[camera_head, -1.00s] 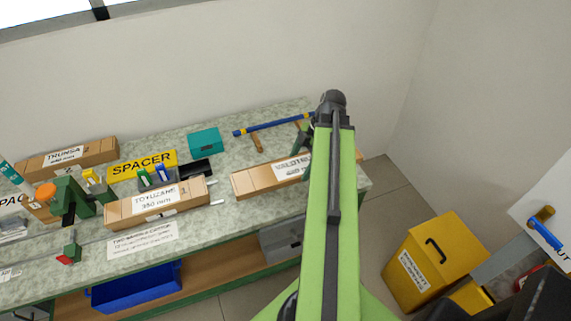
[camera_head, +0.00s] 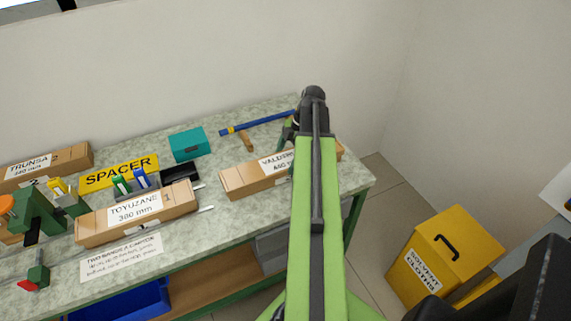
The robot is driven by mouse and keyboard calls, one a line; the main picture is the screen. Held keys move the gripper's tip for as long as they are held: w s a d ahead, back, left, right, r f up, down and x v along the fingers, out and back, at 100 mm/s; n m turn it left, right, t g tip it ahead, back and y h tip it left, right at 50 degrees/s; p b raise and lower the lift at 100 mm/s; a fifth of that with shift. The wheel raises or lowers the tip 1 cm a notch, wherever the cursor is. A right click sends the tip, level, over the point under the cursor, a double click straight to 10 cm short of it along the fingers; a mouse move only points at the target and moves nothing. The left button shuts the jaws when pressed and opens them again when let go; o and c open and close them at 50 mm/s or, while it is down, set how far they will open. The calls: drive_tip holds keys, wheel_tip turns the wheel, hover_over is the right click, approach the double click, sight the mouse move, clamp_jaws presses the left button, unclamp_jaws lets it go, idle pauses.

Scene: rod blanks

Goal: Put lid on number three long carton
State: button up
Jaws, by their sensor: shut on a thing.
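A long brown carton (camera_head: 238,181) lies near the right front of the bench. Its white label reads something like "VALDERS" and 460 mm. My green arm covers its right part, and I cannot see a number on it. My gripper (camera_head: 287,132) shows only in part, dark, left of the arm tip by the carton's back edge. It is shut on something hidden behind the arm. I cannot make out a separate lid. A carton labelled TOYUZANE 380 mm (camera_head: 100,228), marked 1, lies to the left. A carton marked 2 (camera_head: 78,156) lies at the back left.
A yellow SPACER sign (camera_head: 119,173), a teal box (camera_head: 189,144), a black tray (camera_head: 181,172) and a blue bar (camera_head: 262,123) are on the bench (camera_head: 225,220). A green fixture (camera_head: 38,212) stands at left. A yellow bin (camera_head: 440,255) is on the floor at right.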

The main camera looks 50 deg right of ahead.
drive_tip(key=shift+r, duration=0.1)
drive_tip(key=o, duration=1.5)
drive_tip(key=p+v, duration=1.1)
drive_tip(key=v, duration=0.1)
